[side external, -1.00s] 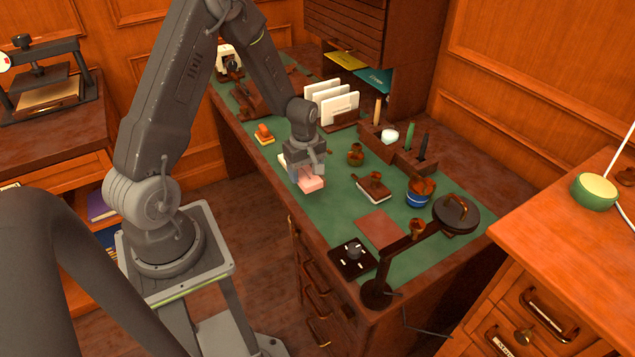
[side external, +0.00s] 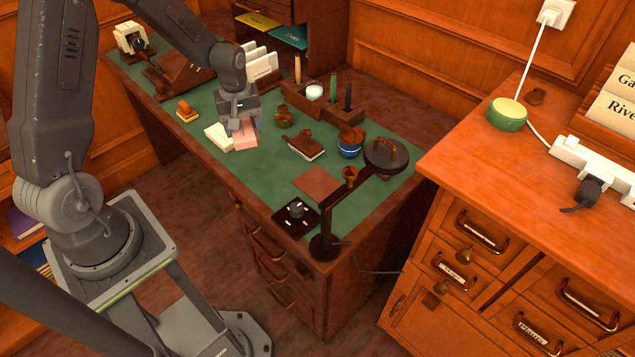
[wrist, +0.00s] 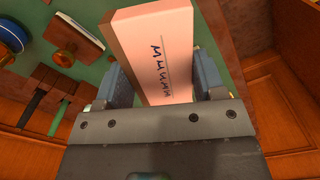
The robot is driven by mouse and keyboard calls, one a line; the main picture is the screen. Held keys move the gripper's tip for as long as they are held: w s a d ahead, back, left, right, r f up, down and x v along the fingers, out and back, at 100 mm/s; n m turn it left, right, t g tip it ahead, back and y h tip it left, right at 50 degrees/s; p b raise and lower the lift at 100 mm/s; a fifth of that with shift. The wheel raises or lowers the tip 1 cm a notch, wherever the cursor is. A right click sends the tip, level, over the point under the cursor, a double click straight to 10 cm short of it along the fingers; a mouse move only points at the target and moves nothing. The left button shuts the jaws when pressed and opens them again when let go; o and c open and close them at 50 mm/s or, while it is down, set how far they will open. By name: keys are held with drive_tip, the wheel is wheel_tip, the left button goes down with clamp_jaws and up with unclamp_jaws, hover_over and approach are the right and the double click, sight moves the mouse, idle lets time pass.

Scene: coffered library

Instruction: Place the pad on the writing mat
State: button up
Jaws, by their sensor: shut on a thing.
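My gripper (side external: 241,124) is shut on a pink pad (side external: 245,140), over the green desk top. In the wrist view the pad (wrist: 155,45) stands between the two fingers (wrist: 165,85) with dark handwriting on its face. I cannot tell whether the pad touches the desk. A cream pad (side external: 218,137) lies just left of it. A flat reddish-brown square mat (side external: 317,181) lies bare on the green surface, to the right and nearer the camera, apart from the held pad.
A black knob plate (side external: 296,216) and a desk lamp (side external: 385,155) stand near the mat. A stamp with a wooden handle (side external: 306,146), a blue-banded pot (side external: 349,144) and a pen holder (side external: 330,108) stand behind. Green desk surface shows between pad and mat.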

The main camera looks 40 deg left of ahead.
drive_tip(key=w+d+m, duration=0.4)
drive_tip(key=d, duration=0.4)
hover_over(321, 186)
wheel_tip(321, 186, down, 7)
drive_tip(key=shift+r, duration=0.1)
drive_tip(key=shift+d+f, duration=0.1)
drive_tip(key=shift+f, duration=1.9)
drive_tip(key=shift+f, duration=0.15)
drive_tip(key=o, duration=1)
drive_tip(key=shift+c, duration=0.2)
